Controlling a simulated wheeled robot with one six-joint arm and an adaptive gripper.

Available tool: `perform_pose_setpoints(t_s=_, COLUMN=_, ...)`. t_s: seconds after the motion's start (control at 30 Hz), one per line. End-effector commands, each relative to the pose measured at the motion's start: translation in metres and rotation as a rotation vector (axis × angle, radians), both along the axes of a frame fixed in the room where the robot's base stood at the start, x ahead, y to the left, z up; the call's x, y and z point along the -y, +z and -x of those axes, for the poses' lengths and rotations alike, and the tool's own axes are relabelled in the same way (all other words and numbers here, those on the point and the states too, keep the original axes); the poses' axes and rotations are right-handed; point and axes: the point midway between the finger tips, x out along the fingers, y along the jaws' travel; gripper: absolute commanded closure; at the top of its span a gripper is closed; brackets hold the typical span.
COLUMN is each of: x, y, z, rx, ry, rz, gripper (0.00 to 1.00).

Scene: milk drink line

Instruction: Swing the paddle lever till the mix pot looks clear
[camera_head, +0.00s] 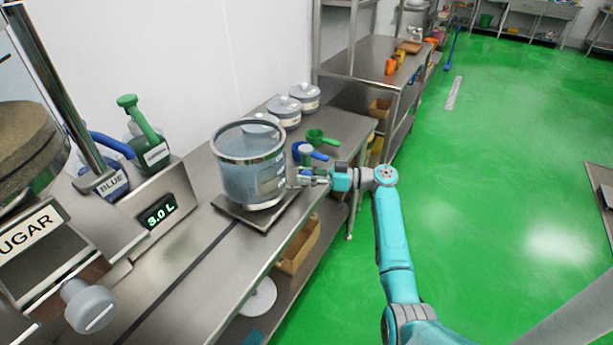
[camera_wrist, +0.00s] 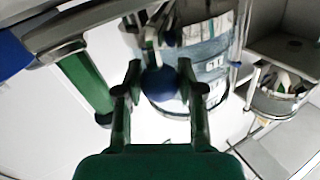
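The mix pot (camera_head: 250,172) is a clear, steel-rimmed vessel on a flat steel plate on the bench, holding a bluish, see-through liquid. In the wrist view, the pot (camera_wrist: 207,62) is partly cut off. My gripper (camera_head: 306,179) is at its right side. In the wrist view, my gripper's fingers (camera_wrist: 160,75) stand apart, with a round blue knob (camera_wrist: 160,84) showing between them. Gaps show on both sides of the knob, and I cannot tell whether it is touched. The knob appears to be the paddle lever's end, but the lever's shaft is mostly hidden.
Left of the pot are a blue lever (camera_head: 112,146), a green lever (camera_head: 140,119) and a display (camera_head: 158,211) reading 3.0 L. Lidded tubs (camera_head: 304,97) and a green scoop (camera_head: 322,138) lie behind. Green floor (camera_head: 500,190) at right is open.

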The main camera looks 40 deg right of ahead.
Motion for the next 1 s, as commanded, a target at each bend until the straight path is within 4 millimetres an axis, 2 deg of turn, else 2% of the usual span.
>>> perform_pose_setpoints(t_s=0.03, x=0.0, y=0.0, z=0.0, rx=0.0, ry=0.0, rz=0.0, gripper=0.9)
perform_pose_setpoints(t_s=0.07, x=0.0, y=0.0, z=0.0, rx=0.0, ry=0.0, rz=0.0, gripper=0.97)
perform_pose_setpoints(t_s=0.1, x=0.0, y=0.0, z=0.0, rx=0.0, ry=0.0, rz=0.0, gripper=1.0)
perform_pose_setpoints(t_s=0.57, x=-0.006, y=-0.001, z=0.008, rx=0.0, ry=-0.059, rz=0.0, gripper=1.0)
perform_pose_setpoints(t_s=1.0, x=-0.04, y=-0.001, z=0.04, rx=0.0, ry=-0.352, rz=0.0, gripper=1.0)
